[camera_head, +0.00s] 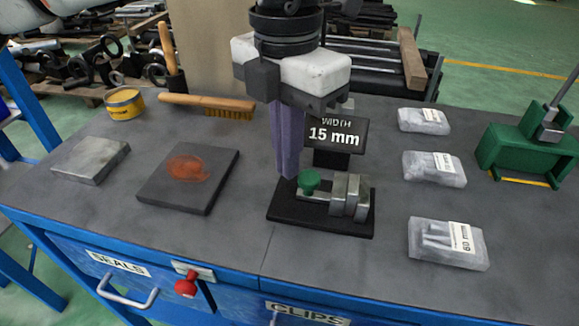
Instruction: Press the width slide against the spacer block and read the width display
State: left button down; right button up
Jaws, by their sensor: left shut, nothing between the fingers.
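The width gauge has a black base (320,222) on the table. On it are a slide with a green knob (309,179) and upright grey metal blocks (350,197) to the right, one of which may be the spacer block. Whether the slide touches a block is hard to tell. The width display (336,134) behind reads "15 mm"; my gripper partly covers its top. My left gripper (287,174) is shut and empty, pointing down, with its purple fingertips just left of the green knob. Contact with the knob is unclear. My right gripper is out of view.
Clear bags (445,244) with labels, one reading 60 mm, lie right of the gauge. A green tool (525,155) stands at far right. A dark plate (188,180) with an orange smear, a grey metal plate (91,161), a yellow tin (124,103) and a brush (207,103) lie left.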

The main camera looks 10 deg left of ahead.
pick_arm(q)
jog(key=shift+a+r+p, duration=0.25)
jog(key=shift+r+p, duration=0.25)
jog(key=shift+r, duration=0.35)
jog(key=shift+a+r+p, duration=0.2)
jog(key=shift+r+p, duration=0.25)
jog(key=shift+r, duration=0.4)
